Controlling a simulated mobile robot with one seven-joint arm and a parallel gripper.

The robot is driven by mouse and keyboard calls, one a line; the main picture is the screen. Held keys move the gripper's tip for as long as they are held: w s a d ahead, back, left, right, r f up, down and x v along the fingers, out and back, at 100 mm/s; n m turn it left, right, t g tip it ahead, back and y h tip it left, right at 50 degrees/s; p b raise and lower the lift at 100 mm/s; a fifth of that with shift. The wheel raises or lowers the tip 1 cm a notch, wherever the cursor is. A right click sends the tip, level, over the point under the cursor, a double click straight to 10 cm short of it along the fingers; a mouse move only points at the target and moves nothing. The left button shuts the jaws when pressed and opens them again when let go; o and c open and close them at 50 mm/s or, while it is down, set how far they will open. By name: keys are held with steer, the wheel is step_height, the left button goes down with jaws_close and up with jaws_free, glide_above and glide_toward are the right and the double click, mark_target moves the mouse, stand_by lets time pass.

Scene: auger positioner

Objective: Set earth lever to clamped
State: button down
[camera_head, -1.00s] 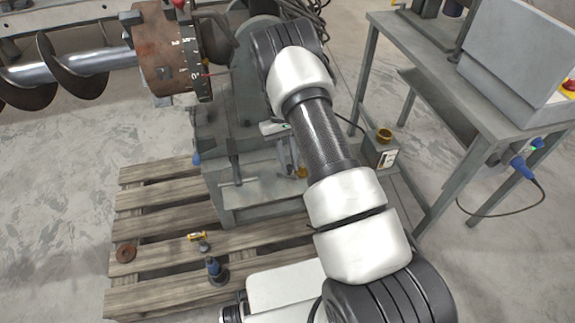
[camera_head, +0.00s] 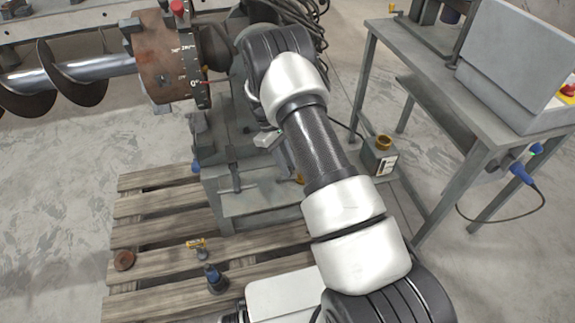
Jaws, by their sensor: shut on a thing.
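My gripper (camera_head: 291,170) shows only in part, low in front of the grey positioner base (camera_head: 222,190). My forearm covers much of it. A small orange-brown piece (camera_head: 299,180) shows at its lower end and appears to be part of the earth lever. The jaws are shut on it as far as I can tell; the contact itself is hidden. The lever's full shape and its angle cannot be made out.
A rusty dial chuck (camera_head: 160,60) holds the auger (camera_head: 75,75) at upper left. A wooden pallet (camera_head: 150,235) carries a dark blue-topped bottle (camera_head: 214,279). A grey box with a brass ring (camera_head: 383,142) stands right of my forearm. A grey bench (camera_head: 480,135) is at right.

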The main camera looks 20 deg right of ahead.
stand_by(0.3)
steer(key=c, duration=1.6)
jaws_free()
steer(key=shift+c, duration=0.2)
steer(key=p+v, duration=0.1)
steer(key=v, duration=0.6)
steer(key=shift+a+r, duration=0.15)
steer(key=shift+r, duration=0.05)
steer(key=shift+w+r, duration=0.1)
steer(key=shift+w, duration=0.05)
